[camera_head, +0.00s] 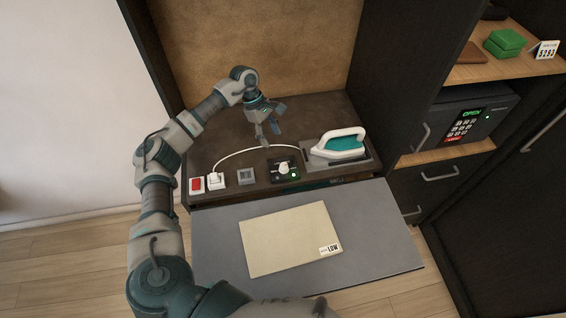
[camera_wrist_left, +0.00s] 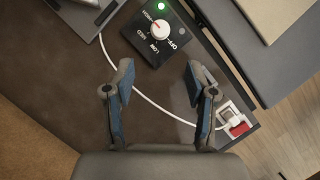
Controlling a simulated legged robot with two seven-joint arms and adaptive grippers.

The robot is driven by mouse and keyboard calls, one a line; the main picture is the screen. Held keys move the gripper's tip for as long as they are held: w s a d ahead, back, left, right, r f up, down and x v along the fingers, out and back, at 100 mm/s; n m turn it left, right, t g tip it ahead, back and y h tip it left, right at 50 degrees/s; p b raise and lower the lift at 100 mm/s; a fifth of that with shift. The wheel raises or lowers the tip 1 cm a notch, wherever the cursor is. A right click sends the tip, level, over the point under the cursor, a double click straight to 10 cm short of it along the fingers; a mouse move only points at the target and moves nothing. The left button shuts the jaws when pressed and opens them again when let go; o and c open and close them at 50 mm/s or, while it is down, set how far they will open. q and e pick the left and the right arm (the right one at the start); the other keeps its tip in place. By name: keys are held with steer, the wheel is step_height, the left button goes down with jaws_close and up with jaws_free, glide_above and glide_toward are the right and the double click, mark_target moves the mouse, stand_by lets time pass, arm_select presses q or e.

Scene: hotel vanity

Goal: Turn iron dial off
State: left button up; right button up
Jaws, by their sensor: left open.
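The iron dial is a white knob (camera_head: 284,169) on a black panel (camera_head: 294,160) at the front of the dark counter, with a lit green light beside it. In the left wrist view the knob (camera_wrist_left: 161,30) is ringed by the words OFF, LOW, MED and HIGH; its exact setting is too small to tell. The iron (camera_head: 340,144), white and teal, rests on a grey stand right of the panel. My left gripper (camera_head: 268,132) is open and empty, above the counter behind the dial. In its wrist view the fingers (camera_wrist_left: 160,72) are apart, with the knob beyond their tips. My right gripper is not in view.
A white cord (camera_head: 236,153) runs from a plug at the left towards the iron. A red switch (camera_head: 196,184) and a grey square button (camera_head: 246,176) sit left of the dial. A grey board (camera_head: 215,240) with a beige card marked LOW lies in front.

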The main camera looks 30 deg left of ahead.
mark_target(283, 165)
arm_select(q)
steer(key=p+x, duration=0.1)
steer(key=x, duration=1.2)
steer(key=shift+f, duration=0.3)
jaws_close()
